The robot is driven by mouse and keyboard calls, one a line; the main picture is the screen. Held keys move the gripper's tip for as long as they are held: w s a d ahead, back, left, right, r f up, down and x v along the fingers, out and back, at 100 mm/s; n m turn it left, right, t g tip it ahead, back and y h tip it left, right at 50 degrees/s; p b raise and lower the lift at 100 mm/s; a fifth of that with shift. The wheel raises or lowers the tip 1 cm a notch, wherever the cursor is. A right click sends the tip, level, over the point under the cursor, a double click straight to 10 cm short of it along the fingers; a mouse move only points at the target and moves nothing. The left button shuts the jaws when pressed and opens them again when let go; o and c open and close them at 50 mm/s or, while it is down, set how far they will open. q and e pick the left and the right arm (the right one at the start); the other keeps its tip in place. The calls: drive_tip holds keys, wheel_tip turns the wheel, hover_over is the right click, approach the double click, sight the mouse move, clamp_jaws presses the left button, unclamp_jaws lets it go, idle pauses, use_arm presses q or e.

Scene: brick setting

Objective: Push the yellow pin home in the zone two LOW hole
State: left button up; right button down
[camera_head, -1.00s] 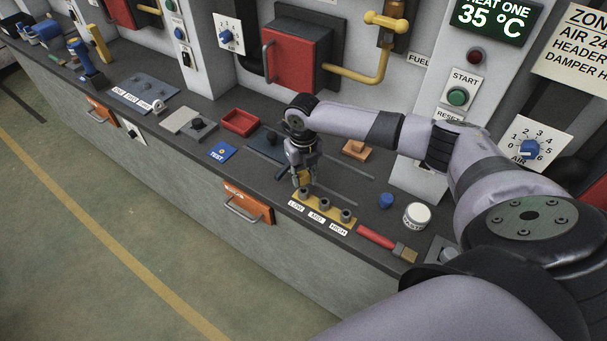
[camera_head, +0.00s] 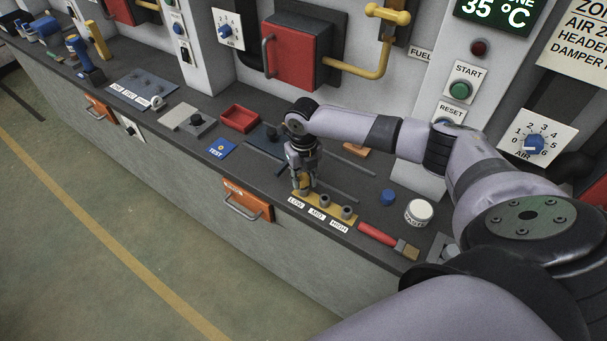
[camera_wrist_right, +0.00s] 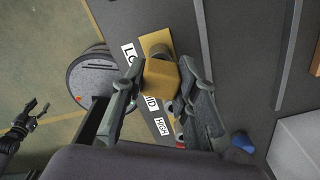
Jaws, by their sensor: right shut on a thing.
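The yellow plate (camera_head: 330,205) lies at the counter's front edge, with sockets behind the LOW, MID and HIGH labels. My right gripper (camera_head: 303,186) points down over its LOW end. In the right wrist view my right gripper (camera_wrist_right: 168,92) is shut on the yellow pin, whose square head (camera_wrist_right: 160,78) shows between the fingers. The LOW socket (camera_wrist_right: 160,50) shows just beyond the head; the pin's lower end is hidden, so I cannot tell how deep it sits. My left gripper (camera_wrist_right: 36,112) hangs at the wrist view's left edge, apparently open and empty, away from the plate.
An orange drawer (camera_head: 247,200) is below the counter edge. A red tray (camera_head: 240,118) and blue TEST card (camera_head: 220,149) lie to the left.

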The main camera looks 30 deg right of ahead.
sight(303, 177)
drive_tip(key=shift+f+b, duration=0.3)
drive_tip(key=shift+f, duration=0.3)
drive_tip(key=c, duration=1.2)
unclamp_jaws()
drive_tip(key=shift+r, duration=0.1)
drive_tip(key=shift+o, duration=0.2)
drive_tip(key=o, duration=0.4)
drive_tip(key=shift+r, duration=0.1)
wheel_tip(303, 177, up, 6)
drive_tip(key=p, duration=0.6)
